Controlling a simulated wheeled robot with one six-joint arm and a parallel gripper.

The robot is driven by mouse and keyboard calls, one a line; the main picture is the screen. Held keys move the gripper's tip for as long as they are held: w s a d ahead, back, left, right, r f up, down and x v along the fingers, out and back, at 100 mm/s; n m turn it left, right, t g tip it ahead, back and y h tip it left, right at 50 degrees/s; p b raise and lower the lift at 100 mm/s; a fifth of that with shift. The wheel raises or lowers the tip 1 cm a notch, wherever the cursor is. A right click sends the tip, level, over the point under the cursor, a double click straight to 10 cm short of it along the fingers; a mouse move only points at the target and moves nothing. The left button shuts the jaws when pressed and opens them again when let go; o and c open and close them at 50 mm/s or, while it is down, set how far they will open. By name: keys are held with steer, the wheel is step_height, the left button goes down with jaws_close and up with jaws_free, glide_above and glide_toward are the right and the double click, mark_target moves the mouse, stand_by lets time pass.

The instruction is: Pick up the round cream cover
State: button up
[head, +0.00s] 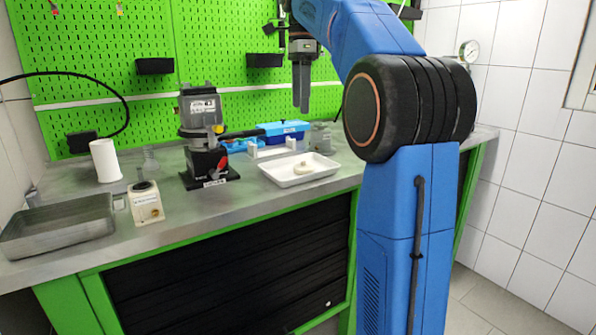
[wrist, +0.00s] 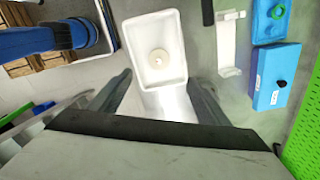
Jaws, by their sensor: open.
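The round cream cover (head: 302,168) lies in a white tray (head: 285,180) on the metal bench. In the wrist view the cover (wrist: 159,58) is a small pale disc with a raised middle, near the centre of the tray (wrist: 150,22). My gripper (head: 301,110) points down above the bench, behind and above the tray in the head view. In the wrist view my gripper (wrist: 160,88) is open, its two fingers apart below the cover in the picture. Nothing is between the fingers, and the cover is clear of them.
A grey and black pump device (head: 202,135) stands left of the tray. A white holder (head: 272,148) and blue boxes (head: 284,129) are behind it. A white cylinder (head: 105,160), a small cream device (head: 146,202) and a metal tray (head: 60,226) are farther left. A green pegboard (head: 215,50) closes the back.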

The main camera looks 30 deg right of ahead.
glide_above(304, 162)
steer(key=f, duration=1.2)
steer(key=shift+w+a, duration=0.25)
steer(key=shift+a, duration=0.15)
steer(key=shift+s+d+f, duration=0.1)
steer(key=shift+d+f, duration=0.05)
steer(key=shift+f, duration=0.7)
steer(key=shift+s+d+f, duration=0.1)
steer(key=shift+d+f, duration=0.05)
steer(key=shift+f, duration=0.75)
steer(key=shift+d+f, duration=0.15)
steer(key=shift+f, duration=0.7)
steer(key=c, duration=1.2)
